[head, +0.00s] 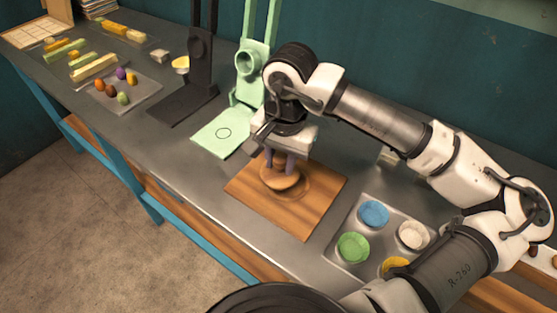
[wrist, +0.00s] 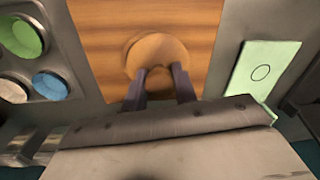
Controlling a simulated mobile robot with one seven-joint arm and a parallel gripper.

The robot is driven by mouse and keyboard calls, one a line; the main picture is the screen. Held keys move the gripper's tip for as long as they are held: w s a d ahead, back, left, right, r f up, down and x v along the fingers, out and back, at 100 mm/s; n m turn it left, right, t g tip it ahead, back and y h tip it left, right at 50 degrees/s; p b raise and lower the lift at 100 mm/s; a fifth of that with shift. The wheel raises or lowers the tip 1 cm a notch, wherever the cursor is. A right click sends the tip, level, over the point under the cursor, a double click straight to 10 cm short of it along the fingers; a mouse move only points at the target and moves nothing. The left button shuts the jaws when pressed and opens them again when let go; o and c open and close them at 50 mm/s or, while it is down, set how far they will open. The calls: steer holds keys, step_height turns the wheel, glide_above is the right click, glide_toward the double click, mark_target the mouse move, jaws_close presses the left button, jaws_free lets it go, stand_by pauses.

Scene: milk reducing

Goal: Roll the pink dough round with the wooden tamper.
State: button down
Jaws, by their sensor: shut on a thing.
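The wooden tamper (head: 281,182), a round light-brown piece, stands over the wooden board (head: 312,217) in the head view. My gripper (head: 280,168) points down over the board, its two dark fingers shut on the tamper. In the wrist view the tamper (wrist: 155,48) shows as a wooden disc between and beyond the fingertips (wrist: 160,70), over the board (wrist: 205,20). The pink dough does not show in either view; the tamper and fingers may hide it. I cannot tell whether the tamper touches anything below it.
A metal tray (head: 340,248) with blue, green, white and yellow cups stands right of the board. A green press (head: 222,132) and a black press (head: 182,104) stand to its left. Farther left is a tray (head: 140,92) of small coloured pieces. The counter's front edge is close to the board.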

steer(key=shift+w+d+b, duration=0.15)
steer(key=shift+d+b, duration=0.05)
steer(key=shift+b, duration=0.25)
steer(key=shift+w+b, duration=0.25)
steer(key=shift+b, duration=0.3)
steer(key=shift+w+a+f+b, duration=0.1)
steer(key=shift+w+b, duration=0.15)
steer(key=shift+b, duration=0.25)
steer(key=shift+a+b, duration=0.3)
steer(key=shift+b, duration=0.15)
steer(key=shift+s+a+b, duration=0.1)
steer(key=shift+a+b, duration=0.05)
steer(key=shift+b, duration=0.25)
steer(key=shift+s+a+b, duration=0.1)
steer(key=shift+s+b, duration=0.15)
steer(key=shift+b, duration=0.15)
steer(key=shift+s+b, duration=0.25)
steer(key=shift+b, duration=0.15)
steer(key=shift+d, duration=0.2)
steer(key=shift+d+b, duration=0.25)
steer(key=shift+b, duration=0.15)
